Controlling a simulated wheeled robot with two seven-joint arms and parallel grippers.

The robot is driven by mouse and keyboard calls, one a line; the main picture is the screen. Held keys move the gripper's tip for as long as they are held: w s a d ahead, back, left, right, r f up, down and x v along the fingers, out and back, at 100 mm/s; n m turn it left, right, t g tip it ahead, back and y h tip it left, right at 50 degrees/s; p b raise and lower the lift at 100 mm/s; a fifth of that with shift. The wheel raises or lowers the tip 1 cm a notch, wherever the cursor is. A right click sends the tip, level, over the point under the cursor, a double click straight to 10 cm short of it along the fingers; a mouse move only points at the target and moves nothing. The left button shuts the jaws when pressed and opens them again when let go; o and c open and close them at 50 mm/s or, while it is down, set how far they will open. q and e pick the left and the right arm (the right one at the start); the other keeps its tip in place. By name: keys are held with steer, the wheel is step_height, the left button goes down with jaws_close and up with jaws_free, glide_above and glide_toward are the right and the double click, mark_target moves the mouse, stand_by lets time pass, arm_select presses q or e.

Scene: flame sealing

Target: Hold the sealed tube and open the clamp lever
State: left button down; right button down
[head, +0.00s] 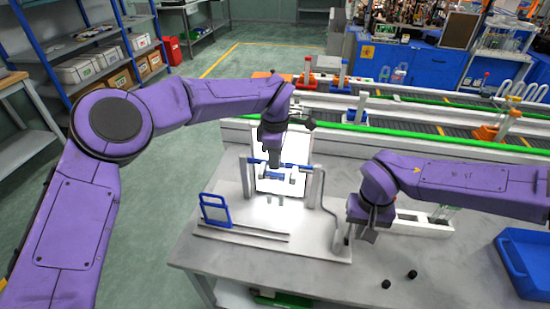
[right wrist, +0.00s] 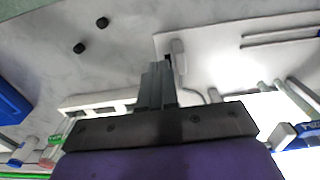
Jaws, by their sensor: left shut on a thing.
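My left gripper (head: 271,157) reaches down over the clamp fixture in front of a bright white panel. It is shut on what looks like the sealed tube, mostly hidden by the fingers. Blue clamp parts (head: 290,166) sit on both sides of it. My right gripper (head: 358,232) points down at the right edge of the white base plate (head: 310,247). In the right wrist view its fingers (right wrist: 157,82) are together, with nothing visible between them. A pale upright tab (right wrist: 178,58), perhaps the clamp lever, stands just beside the fingertips; I cannot tell whether they touch.
A blue-framed stand (head: 215,211) and thin rods (head: 243,233) are on the plate's left. Two black caps (head: 386,284) lie on the table in front of my right gripper. A white rack (head: 425,222) stands behind it, a blue bin (head: 525,262) at far right.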

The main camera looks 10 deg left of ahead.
step_height(320, 180, up, 10)
steer(key=s, duration=0.2)
steer(key=shift+s, duration=0.3)
stand_by(0.6)
steer(key=shift+r, duration=0.2)
